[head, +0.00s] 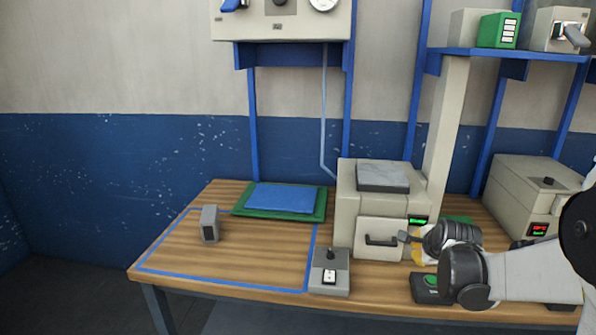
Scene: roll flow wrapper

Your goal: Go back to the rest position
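My gripper (404,237) is at the right of the table, at the front of the beige machine (345,205), close to the right end of its door handle (381,241). I cannot tell if it touches the handle. The door (370,226) looks shut. The fingers are small and partly hidden by my wrist, so their opening is unclear. I see nothing clearly held. A yellow-orange patch (417,256) shows beside my wrist; I cannot tell what it is.
The wooden table (245,265) has a blue-taped area with a grey block (209,224). A green tray with a blue sheet (281,198) lies behind. A switch box (329,272) and a green-button box (431,287) stand in front. Another beige machine (525,190) is at right, below a blue shelf (500,53).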

